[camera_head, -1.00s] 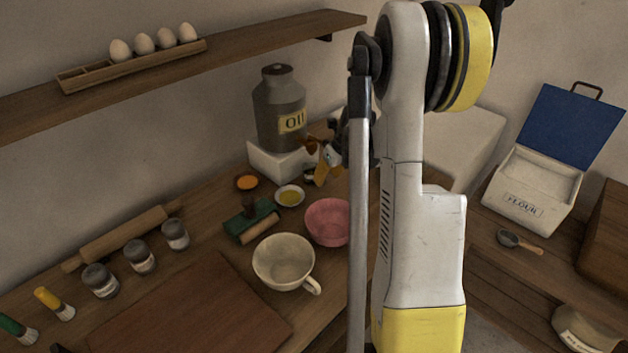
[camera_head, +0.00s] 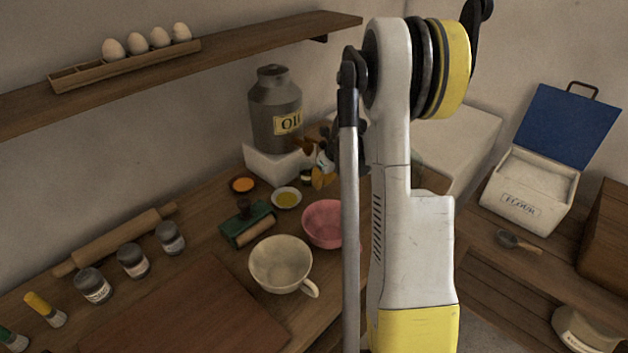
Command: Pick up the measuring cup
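A small dark scoop-like cup (camera_head: 507,237) with a wooden handle lies on the right-hand counter, in front of the flour box. A larger cream cup (camera_head: 281,262) with one side handle stands upright on the left counter. I cannot tell for certain which is the measuring cup. My white and yellow arm rises between them in the picture. Dark parts, perhaps of my wrist or gripper, show partly behind the arm near the oil can. My gripper's fingers cannot be made out. Nothing is seen touching either cup.
A pink bowl (camera_head: 323,223) stands close to the cream cup. A brown board (camera_head: 185,315), jars and a rolling pin (camera_head: 115,240) fill the left counter. The oil can (camera_head: 276,110) is behind. The flour box (camera_head: 525,195) has its blue lid up.

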